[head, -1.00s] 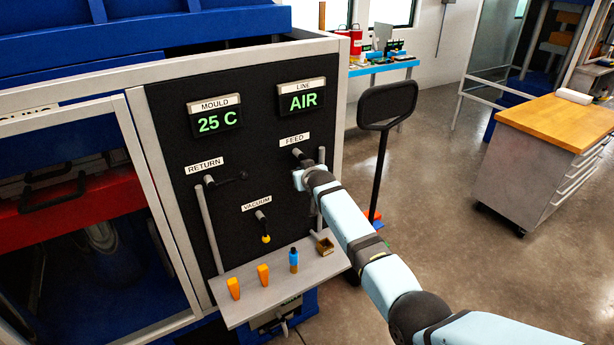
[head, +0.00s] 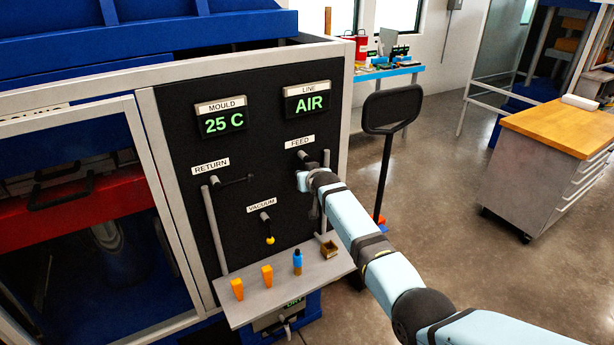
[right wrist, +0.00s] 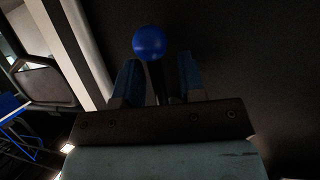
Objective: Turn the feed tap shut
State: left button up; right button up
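The feed tap (head: 303,156) is on the black panel under the FEED label, with my right gripper (head: 304,182) just below its hub. In the right wrist view a blue ball knob (right wrist: 149,43) on a dark stem shows between the two fingertips of my right gripper (right wrist: 159,72). The fingers are apart, one on each side of the stem, with a dark gap on the right side. I cannot tell whether the left finger touches it. In the head view my gripper hides most of the tap's lever. My left gripper is out of view.
The return tap (head: 216,181) has a black lever pointing right. The vacuum tap (head: 267,226) has a yellow knob hanging down. The LINE display (head: 308,103) reads AIR.

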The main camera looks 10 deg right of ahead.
jog(key=v, duration=1.4)
jog(key=shift+f, duration=0.1)
jog(key=s+d+f+g+p, duration=0.1)
jog(key=s+d+f+p, duration=0.1)
jog(key=s+f, duration=1.85)
jog(key=s, duration=1.1)
jog(key=s+f+n+g+y, duration=0.1)
jog(key=s, duration=1.3)
jog(key=shift+f+p, duration=0.4)
jog(key=shift+p, duration=0.05)
